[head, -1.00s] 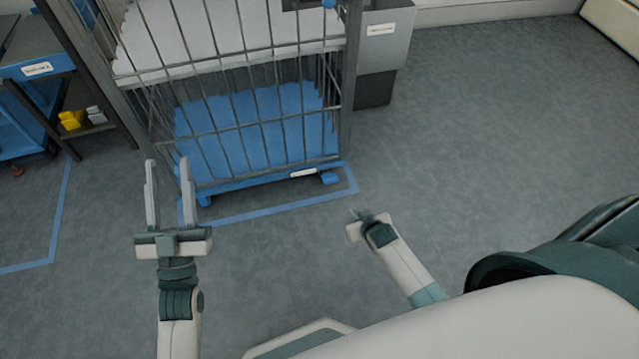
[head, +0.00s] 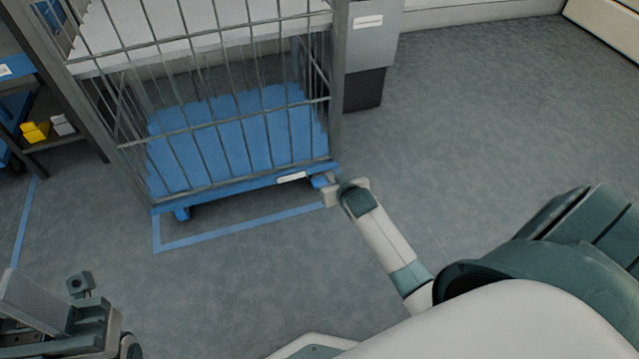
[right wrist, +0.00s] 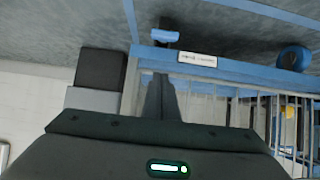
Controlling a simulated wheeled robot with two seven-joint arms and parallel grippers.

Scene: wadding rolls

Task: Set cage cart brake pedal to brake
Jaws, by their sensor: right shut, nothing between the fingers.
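The cage cart (head: 235,186) has grey bars and a blue base. Its small blue brake pedal (head: 320,181) sticks out at the front right corner, beside a white label. The pedal also shows in the right wrist view (right wrist: 165,36), beyond my fingertips. My right gripper (head: 336,191) is shut and empty, close beside the pedal; its fingers (right wrist: 161,82) point toward it. I cannot tell whether they touch. Whether the pedal is up or down is too small to tell. My left gripper (head: 60,300) is at the lower left, away from the cart, its finger gap unclear.
Blue floor tape (head: 235,231) runs in front of the cart. A grey box-shaped unit (head: 369,45) with a dark base stands behind its right side. A dark shelf with a yellow item (head: 35,131) is at the left. The floor to the right is clear.

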